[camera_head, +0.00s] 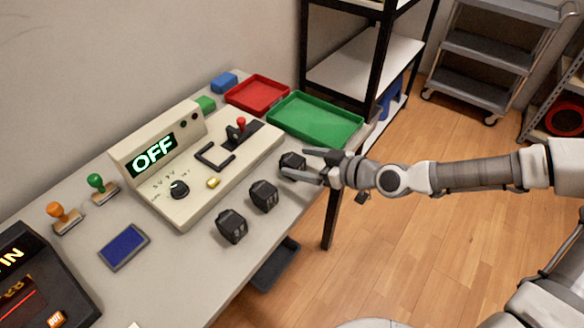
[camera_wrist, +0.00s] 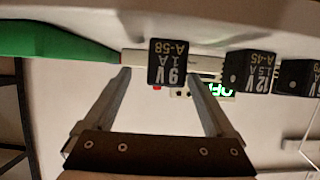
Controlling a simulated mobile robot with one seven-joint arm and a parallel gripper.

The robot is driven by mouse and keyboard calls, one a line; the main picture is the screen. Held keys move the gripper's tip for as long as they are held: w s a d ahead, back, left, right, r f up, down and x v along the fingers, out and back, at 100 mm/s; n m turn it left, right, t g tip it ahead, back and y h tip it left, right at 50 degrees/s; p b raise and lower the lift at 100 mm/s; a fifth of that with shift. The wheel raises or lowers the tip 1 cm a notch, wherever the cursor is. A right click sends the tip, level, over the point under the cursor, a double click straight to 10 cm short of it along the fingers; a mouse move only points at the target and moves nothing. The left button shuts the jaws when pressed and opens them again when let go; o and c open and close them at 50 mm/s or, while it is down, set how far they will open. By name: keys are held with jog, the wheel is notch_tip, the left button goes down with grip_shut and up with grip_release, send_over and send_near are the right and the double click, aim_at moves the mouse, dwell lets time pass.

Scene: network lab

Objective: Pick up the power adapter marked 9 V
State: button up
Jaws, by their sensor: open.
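The power adapter marked 9 V (camera_head: 291,160) is a small black block near the table's right edge, the farthest of three in the head view. In the wrist view its label (camera_wrist: 167,64) reads 9V, 1A, A-58, upside down. My gripper (camera_wrist: 160,76) is open, with one finger to each side of this adapter. In the head view my gripper (camera_head: 300,165) reaches it from the right, and the fingers partly cover it. I cannot tell whether they touch it. A second black adapter (camera_head: 263,196), marked 12V A-45 in the wrist view (camera_wrist: 249,72), stands beside it.
A third black adapter (camera_head: 232,226) stands nearer; its label is only partly readable. A beige console (camera_head: 200,205) showing OFF lies left of the adapters. A green tray (camera_head: 315,120) and a red tray (camera_head: 258,94) lie behind. Open floor lies right of the table.

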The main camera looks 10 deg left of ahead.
aim_at(286, 162)
jog(key=shift+s+b+x, duration=0.15)
jog(key=shift+b+x, duration=0.3)
jog(key=shift+x, duration=0.7)
jog(key=shift+s+b+x, duration=0.2)
jog(key=shift+b+x, duration=0.25)
jog(key=shift+x, duration=0.7)
jog(key=shift+w+a+f, duration=0.25)
jog(key=shift+a, duration=0.4)
grip_shut()
